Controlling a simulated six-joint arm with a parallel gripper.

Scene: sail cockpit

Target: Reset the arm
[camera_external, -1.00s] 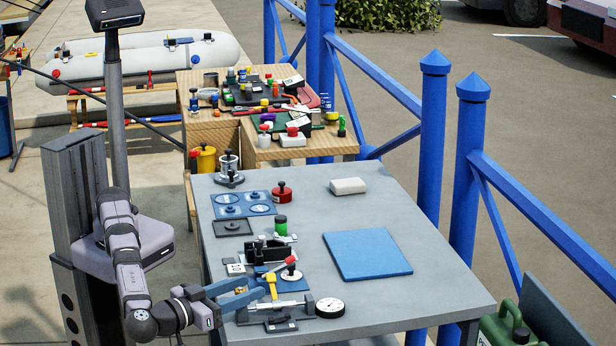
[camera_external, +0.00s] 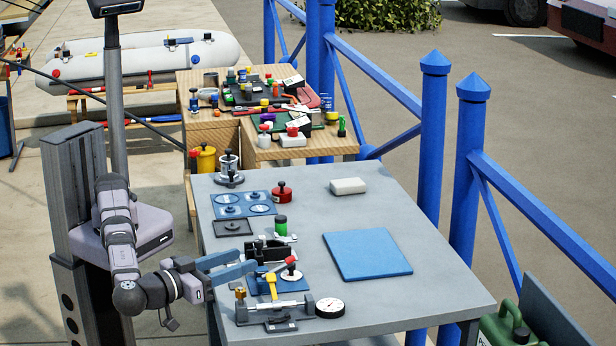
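My gripper (camera_external: 246,261) is at the left edge of the grey worktable (camera_external: 390,305). Its two blue fingers point right and look spread, with a gap and no held thing visible between them. The fingertips are close to the black holder (camera_external: 270,251), and I cannot tell whether they touch it. A brass-topped post (camera_external: 240,294) stands at the left end of the metal fixture (camera_external: 275,312), in front of the fingers and apart from them.
A yellow-handled tool (camera_external: 271,285), a round dial (camera_external: 330,307), a green-topped jar (camera_external: 280,224) and a red container (camera_external: 281,193) crowd the table's left side. A blue pad (camera_external: 366,254) and a white block (camera_external: 348,186) lie right. Blue railing posts (camera_external: 464,170) stand beyond the table.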

